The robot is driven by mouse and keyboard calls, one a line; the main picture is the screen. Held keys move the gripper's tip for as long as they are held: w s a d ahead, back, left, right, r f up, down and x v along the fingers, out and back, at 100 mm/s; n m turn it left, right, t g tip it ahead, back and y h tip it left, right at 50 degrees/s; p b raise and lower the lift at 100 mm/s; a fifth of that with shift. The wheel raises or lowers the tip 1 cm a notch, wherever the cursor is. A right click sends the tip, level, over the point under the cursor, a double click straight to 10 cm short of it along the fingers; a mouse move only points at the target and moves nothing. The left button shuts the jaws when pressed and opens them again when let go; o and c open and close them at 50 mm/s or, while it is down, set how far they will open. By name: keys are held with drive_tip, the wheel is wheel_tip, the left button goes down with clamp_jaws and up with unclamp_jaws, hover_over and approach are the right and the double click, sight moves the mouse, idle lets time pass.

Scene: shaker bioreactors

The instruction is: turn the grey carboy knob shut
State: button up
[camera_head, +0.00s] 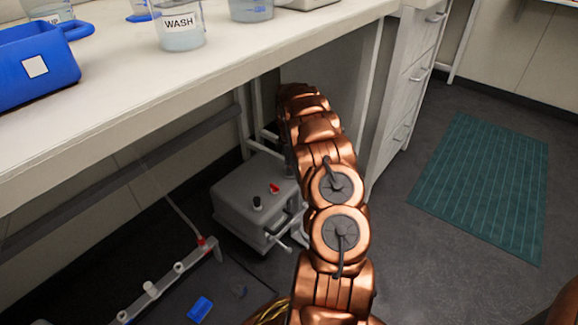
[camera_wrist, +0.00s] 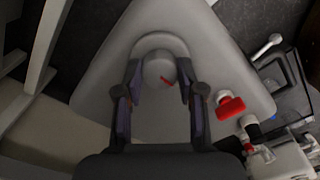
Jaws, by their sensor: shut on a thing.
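The grey knob (camera_wrist: 156,68), with a red mark on its face, sits on a broad grey body (camera_wrist: 225,75), which looks like the carboy, in the wrist view. My gripper (camera_wrist: 160,78) is shut on the knob, one finger on each side. The red mark slants down to the right. A red handle (camera_wrist: 231,106) is on the same grey body, to the right of my gripper. In the head view my arm reaches under the bench, and my gripper and the knob are hidden behind it.
A grey box (camera_head: 232,203) with a black knob and a red part stands on the floor left of my arm. A white bench (camera_head: 200,88) overhangs the area, with a drawer cabinet (camera_head: 412,75) to the right. Open floor and a green mat (camera_head: 485,185) are at right.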

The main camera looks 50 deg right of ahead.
drive_tip(key=c, duration=0.4)
